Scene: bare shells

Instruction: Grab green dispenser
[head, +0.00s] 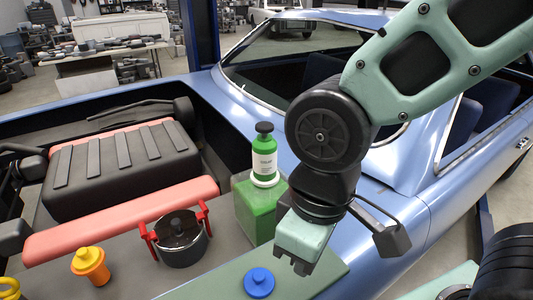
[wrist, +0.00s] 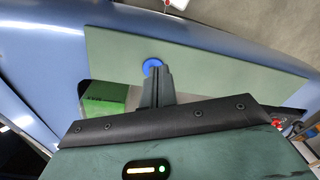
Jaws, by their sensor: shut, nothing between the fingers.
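The green dispenser (head: 264,158) is a green bottle with a white label and a dark cap. It stands upright on a white ring on top of a green block (head: 255,212) in the head view. My gripper (head: 292,268) is to the right of the block and lower than the dispenser, pointing down, apart from the dispenser. Its fingers are together and empty; they show in the wrist view (wrist: 157,76). A green shape (wrist: 104,97), apparently the block, shows left of the fingers there. I cannot make out the dispenser in the wrist view.
A blue knobbed disc (head: 259,283) lies on the pale green board (head: 215,284) near my fingers. A dark pot with red handles (head: 180,240) and an orange knobbed piece (head: 91,265) stand left of the block. A blue car body (head: 400,205) lies behind and right.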

